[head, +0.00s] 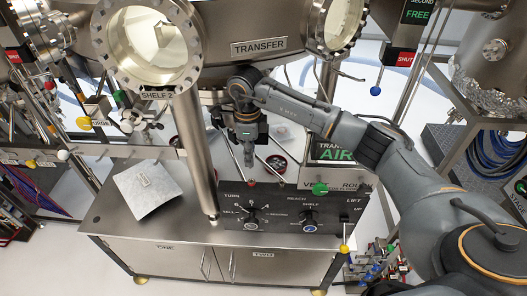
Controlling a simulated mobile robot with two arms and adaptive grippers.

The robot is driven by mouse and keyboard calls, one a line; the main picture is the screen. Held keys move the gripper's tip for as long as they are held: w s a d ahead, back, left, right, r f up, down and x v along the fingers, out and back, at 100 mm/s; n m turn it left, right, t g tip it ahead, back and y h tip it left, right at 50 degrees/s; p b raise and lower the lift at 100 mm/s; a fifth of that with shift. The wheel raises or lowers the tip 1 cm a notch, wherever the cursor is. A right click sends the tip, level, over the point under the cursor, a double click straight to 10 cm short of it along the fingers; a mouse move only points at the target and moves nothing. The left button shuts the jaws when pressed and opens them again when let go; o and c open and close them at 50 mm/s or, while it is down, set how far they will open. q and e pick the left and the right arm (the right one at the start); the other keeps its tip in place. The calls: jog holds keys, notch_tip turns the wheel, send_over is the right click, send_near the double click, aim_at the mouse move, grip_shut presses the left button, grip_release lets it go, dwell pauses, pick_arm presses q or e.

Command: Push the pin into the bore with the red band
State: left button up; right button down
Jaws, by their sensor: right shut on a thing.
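My right gripper (248,158) points down below the transfer chamber, behind the dark control panel. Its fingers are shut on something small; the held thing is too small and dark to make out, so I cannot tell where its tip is. A dark round dish with a red edge (281,164) lies just right of the fingers on the bench. A small red spot (251,184) shows below the fingertips at the panel's upper edge. I cannot make out the bore with the red band for certain. My left gripper is not in view.
The control panel (290,207) with knobs stands in front of the gripper. A steel post (196,150) rises close on its left. The transfer chamber (250,60) hangs above. A pale sheet (147,190) lies on the bench (115,220) at left.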

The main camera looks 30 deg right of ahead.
jog(key=shift+d, duration=0.1)
jog(key=shift+f, duration=0.1)
jog(key=shift+f+b, duration=0.15)
jog(key=shift+b, duration=0.25)
jog(key=shift+f+b, duration=1.75)
jog(key=shift+f, duration=0.45)
jog(key=shift+f+b, duration=0.45)
jog(key=shift+b, duration=0.25)
jog(key=shift+f+b, duration=1.4)
jog(key=shift+f, duration=0.15)
dwell(0.7)
jog(key=c, duration=1)
grip_release()
